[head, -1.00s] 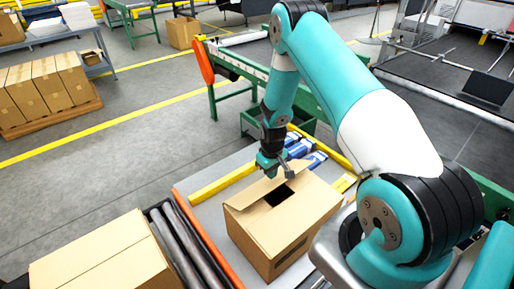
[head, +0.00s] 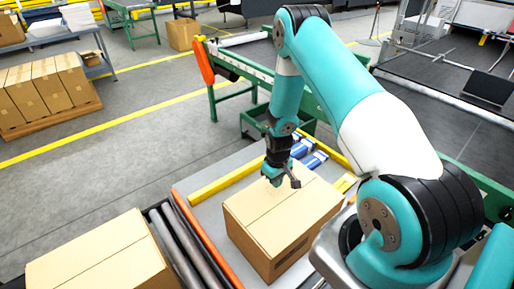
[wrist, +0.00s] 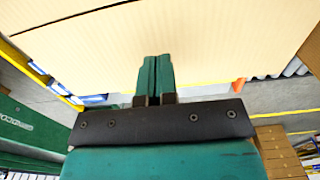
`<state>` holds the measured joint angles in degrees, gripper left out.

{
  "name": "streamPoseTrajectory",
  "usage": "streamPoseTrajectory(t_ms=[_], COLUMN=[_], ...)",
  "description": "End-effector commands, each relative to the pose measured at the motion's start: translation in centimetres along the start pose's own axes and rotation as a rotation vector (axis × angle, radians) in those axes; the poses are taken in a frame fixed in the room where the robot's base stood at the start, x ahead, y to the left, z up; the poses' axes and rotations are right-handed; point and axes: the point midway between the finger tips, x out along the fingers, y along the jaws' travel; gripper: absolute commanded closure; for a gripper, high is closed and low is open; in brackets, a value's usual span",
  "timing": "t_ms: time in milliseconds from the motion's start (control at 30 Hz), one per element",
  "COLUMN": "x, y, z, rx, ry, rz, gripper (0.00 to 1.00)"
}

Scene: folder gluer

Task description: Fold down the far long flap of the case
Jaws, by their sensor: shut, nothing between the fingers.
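The case (head: 283,222) is a brown cardboard box on the grey table. Its top looks closed in the head view, with a thin seam running along it; the far long flap (head: 267,192) lies flat, level with the near one. My gripper (head: 281,183) is shut and empty, just over the far part of the top. In the wrist view the shut fingers (wrist: 154,80) reach over the cardboard top (wrist: 190,42), and the seam shows at the upper left. I cannot tell whether the fingertips touch the flap.
A yellow rail (head: 222,181) and blue-and-white packs (head: 308,155) lie beyond the case. An orange rail (head: 207,240) and dark rollers (head: 180,245) run at its left, with another closed box (head: 103,255) beyond. A green conveyor (head: 238,66) stands behind.

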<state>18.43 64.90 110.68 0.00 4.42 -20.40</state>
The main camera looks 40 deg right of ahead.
Motion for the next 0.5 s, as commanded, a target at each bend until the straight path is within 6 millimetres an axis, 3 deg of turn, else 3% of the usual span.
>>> streamPoseTrajectory(t_ms=[133,500], x=[1.11,0.30], y=[-0.01,0.00], z=[0.66,0.65], rx=[0.000,0.000], ry=[0.000,0.001], rz=[0.000,0.000], gripper=[1.00,1.00])
